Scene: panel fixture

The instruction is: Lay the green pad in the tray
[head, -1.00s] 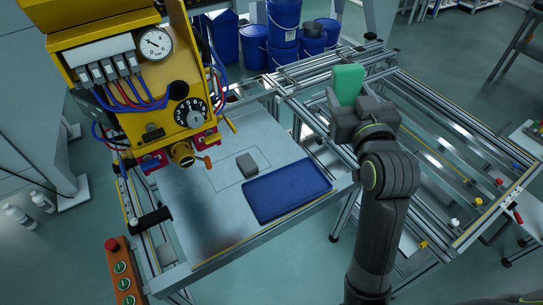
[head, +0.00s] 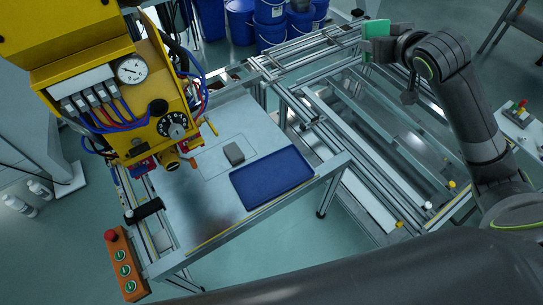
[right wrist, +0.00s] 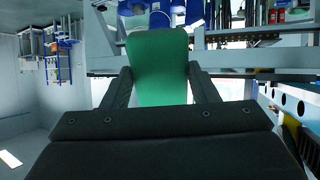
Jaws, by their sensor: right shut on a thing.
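The green pad (head: 377,29) is held up over the far part of the aluminium frame in the head view. My right gripper (head: 383,45) is shut on it. In the right wrist view the pad (right wrist: 158,68) stands out between the two fingers of the gripper (right wrist: 158,92). The blue tray (head: 272,178) lies on the metal table at the near right edge, empty and well to the lower left of the pad. My left gripper is not in view.
A grey block (head: 233,153) lies on the table (head: 205,205) beside the tray. A yellow panel box (head: 105,95) with gauge, dial and hoses stands at the left. Blue buckets (head: 270,35) stand behind. An open rail frame (head: 345,120) lies right of the table.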

